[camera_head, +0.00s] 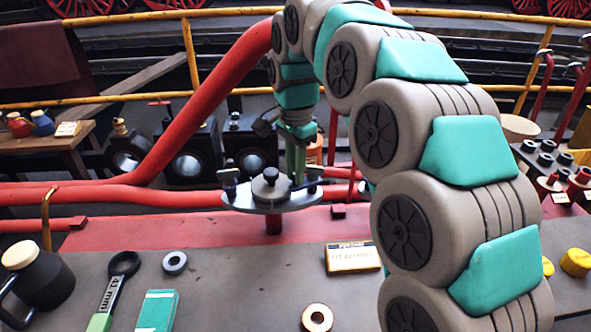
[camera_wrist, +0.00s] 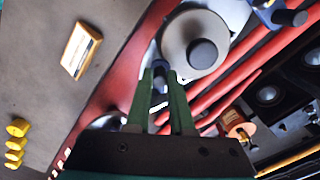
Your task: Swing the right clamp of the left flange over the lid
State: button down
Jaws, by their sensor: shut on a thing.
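The left flange (camera_head: 240,202) is a pale plate on a red pipe stub. A round grey lid (camera_head: 270,189) with a black knob sits on it; the lid also shows in the wrist view (camera_wrist: 183,38). My gripper (camera_head: 297,181) points down at the lid's right side. Its green fingers, also in the wrist view (camera_wrist: 160,76), are shut on the dark right clamp (camera_head: 313,178), which shows between them in the wrist view (camera_wrist: 160,84). The clamp appears beside the lid's rim; its exact overlap is hidden by the fingers. The left clamp (camera_head: 229,184) stands at the plate's left end.
A thick red pipe (camera_head: 205,100) rises behind the flange on the left. On the grey bench in front lie a spanner (camera_head: 113,290), a teal box (camera_head: 157,310), a yellow-edged sign (camera_head: 353,257) and rings. A black can (camera_head: 45,280) stands at the left.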

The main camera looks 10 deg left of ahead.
jog(key=shift+w, duration=0.1)
dwell(0.3)
jog(key=shift+w+a+m+b, duration=0.1)
jog(key=shift+w+m+b, duration=0.2)
jog(key=shift+m, duration=0.5)
jog(key=m, duration=0.1)
jog(key=w+m, duration=0.1)
jog(key=m, duration=0.1)
jog(key=shift+a+m+p, duration=0.3)
jog(key=shift+a, duration=0.05)
jog(key=c, duration=0.8)
grip_release()
jog(key=shift+r, duration=0.1)
notch_tip(320, 180, up, 8)
jog(key=shift+f+p, duration=0.2)
jog(key=shift+p, duration=0.5)
